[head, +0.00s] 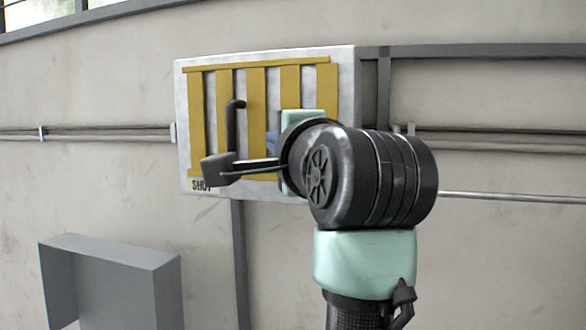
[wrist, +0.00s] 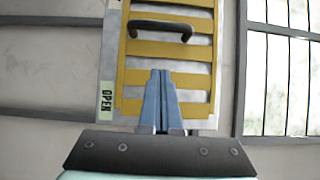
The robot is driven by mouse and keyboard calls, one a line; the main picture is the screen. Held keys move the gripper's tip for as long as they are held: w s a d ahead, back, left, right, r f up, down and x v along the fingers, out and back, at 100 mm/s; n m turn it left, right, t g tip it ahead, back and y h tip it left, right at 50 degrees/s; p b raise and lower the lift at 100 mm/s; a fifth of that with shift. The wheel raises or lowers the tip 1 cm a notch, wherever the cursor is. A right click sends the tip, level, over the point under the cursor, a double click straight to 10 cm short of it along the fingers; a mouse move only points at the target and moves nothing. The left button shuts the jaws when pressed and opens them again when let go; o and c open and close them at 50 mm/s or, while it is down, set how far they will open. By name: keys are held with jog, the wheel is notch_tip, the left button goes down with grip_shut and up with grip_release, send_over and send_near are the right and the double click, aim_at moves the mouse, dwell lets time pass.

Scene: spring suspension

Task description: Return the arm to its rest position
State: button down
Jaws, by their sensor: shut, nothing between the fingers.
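My arm (head: 370,180) stands bent in front of a wall panel and hides its lower right part. In the wrist view, the blue fingers of my gripper (wrist: 161,73) are pressed together with nothing between them, pointing at the panel. In the head view, only a bit of blue by my gripper (head: 272,143) shows; the fingertips are mostly hidden behind the wrist. The black handle (wrist: 160,27) lies beyond the fingertips in the wrist view, apart from them in the picture. In the head view, the handle (head: 231,122) stands upright on the panel's left half.
The light panel (head: 181,100) has yellow bars (head: 196,120), with "SHUT" at its lower left. An "OPEN" label (wrist: 107,100) shows in the wrist view. A grey box-like fixture (head: 110,285) stands at lower left. Pipes (head: 90,134) and rails run along the wall.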

jog(key=s+f+n+t+h+b, duration=0.2)
jog(key=s+f+n+t+b, duration=0.3)
jog(key=s, duration=0.4)
jog(key=s+f+n+t+h+b, duration=0.3)
jog(key=s+f+n+t+b, duration=0.2)
jog(key=s+n+b, duration=0.3)
jog(key=shift+s+n, duration=1)
jog(key=shift+s, duration=0.05)
dwell(0.7)
